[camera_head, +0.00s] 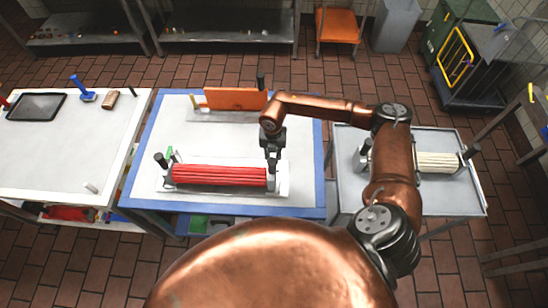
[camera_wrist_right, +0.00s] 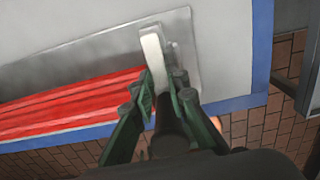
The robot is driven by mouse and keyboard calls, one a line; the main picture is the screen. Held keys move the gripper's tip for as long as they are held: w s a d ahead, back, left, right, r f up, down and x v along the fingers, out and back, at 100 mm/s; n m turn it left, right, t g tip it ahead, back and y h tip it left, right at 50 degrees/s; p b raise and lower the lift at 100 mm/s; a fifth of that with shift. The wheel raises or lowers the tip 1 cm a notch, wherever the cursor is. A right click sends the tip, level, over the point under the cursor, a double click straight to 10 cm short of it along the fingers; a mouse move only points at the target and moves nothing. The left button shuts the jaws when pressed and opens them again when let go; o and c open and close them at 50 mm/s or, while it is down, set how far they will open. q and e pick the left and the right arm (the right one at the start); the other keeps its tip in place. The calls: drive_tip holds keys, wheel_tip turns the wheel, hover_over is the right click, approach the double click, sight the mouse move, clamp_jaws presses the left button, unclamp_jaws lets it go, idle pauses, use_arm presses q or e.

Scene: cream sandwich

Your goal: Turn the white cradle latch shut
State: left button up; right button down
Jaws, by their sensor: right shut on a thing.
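The red ribbed roller (camera_head: 218,176) lies in a cradle with a pale base plate (camera_head: 283,188) on the middle table. My right gripper (camera_head: 273,160) is over the cradle's right end. In the right wrist view, the white latch (camera_wrist_right: 152,48) stands at the end of the red roller (camera_wrist_right: 75,100). My right gripper's green fingers (camera_wrist_right: 160,92) are shut on its lower part, which they partly hide. In the head view the latch is mostly hidden by my gripper. My left gripper is not in view.
An orange block (camera_head: 236,98) stands at the back of the blue-edged middle table (camera_head: 140,170). A cream ribbed roller (camera_head: 438,162) lies on the grey right table.

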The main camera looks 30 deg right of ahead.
drive_tip(key=shift+w, duration=0.1)
idle(0.4)
drive_tip(key=c, duration=1.9)
unclamp_jaws()
wheel_tip(320, 180, up, 12)
